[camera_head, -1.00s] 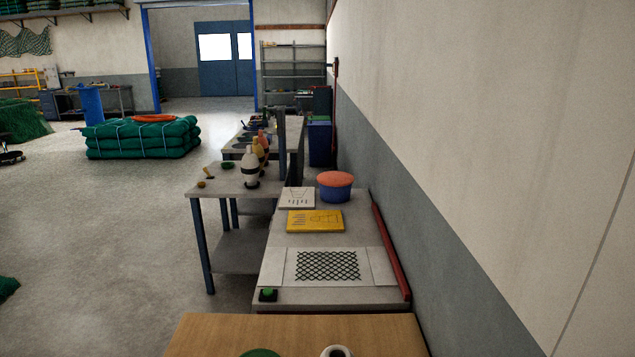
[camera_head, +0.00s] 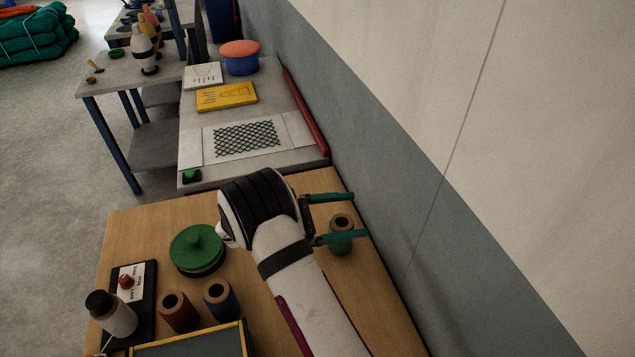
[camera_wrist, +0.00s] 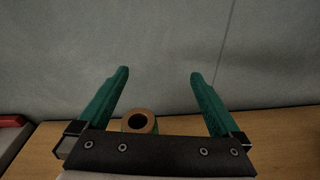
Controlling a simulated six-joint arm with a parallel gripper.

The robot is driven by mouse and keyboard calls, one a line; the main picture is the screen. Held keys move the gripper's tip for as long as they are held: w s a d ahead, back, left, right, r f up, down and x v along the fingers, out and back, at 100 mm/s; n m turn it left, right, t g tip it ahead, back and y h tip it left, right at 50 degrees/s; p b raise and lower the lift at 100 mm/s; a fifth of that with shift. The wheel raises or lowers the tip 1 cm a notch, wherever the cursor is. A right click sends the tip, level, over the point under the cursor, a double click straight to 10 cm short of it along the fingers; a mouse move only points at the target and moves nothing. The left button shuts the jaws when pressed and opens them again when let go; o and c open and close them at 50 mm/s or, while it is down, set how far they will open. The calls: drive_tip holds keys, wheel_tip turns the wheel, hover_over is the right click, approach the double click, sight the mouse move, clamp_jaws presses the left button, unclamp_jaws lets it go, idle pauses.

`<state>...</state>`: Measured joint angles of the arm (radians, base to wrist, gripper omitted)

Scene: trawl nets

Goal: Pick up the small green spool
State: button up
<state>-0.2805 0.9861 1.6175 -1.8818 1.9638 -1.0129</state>
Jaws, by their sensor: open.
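The small green spool (camera_head: 341,246) stands upright on the wooden table near its right edge, with a brown top rim and a dark hole. One teal finger of my gripper (camera_head: 358,215) crosses in front of its middle in the head view. My gripper is open and empty, its fingers pointing right toward the wall. In the wrist view the spool's brown top (camera_wrist: 139,122) shows between the fingers of my gripper (camera_wrist: 159,73), closer to the left one. Its lower body is hidden there by the dark palm. I cannot tell whether a finger touches it.
On the wooden table (camera_head: 140,225) stand a round green-lidded pot (camera_head: 197,248), a dark red spool (camera_head: 179,312), a blue spool (camera_head: 221,301), a white bottle (camera_head: 112,315) and a yellow-edged tray (camera_head: 190,343). The grey wall (camera_head: 400,190) rises close beside the spool.

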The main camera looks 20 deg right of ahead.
sight(352, 226)
drive_tip(key=w+f+n+t, duration=0.1)
drive_tip(key=w+a+f+n+t+h, duration=0.1)
drive_tip(key=w+f+n, duration=0.1)
drive_tip(key=shift+w+a+f, duration=0.15)
drive_tip(key=shift+a+f, duration=0.05)
drive_tip(key=shift+n, duration=0.3)
wheel_tip(352, 226, down, 6)
drive_tip(key=shift+w+f, duration=0.1)
drive_tip(key=shift+f, duration=0.05)
drive_tip(key=d, duration=0.5)
drive_tip(key=shift+w+f, duration=0.3)
drive_tip(key=c, duration=1.4)
drive_tip(key=shift+r, duration=0.1)
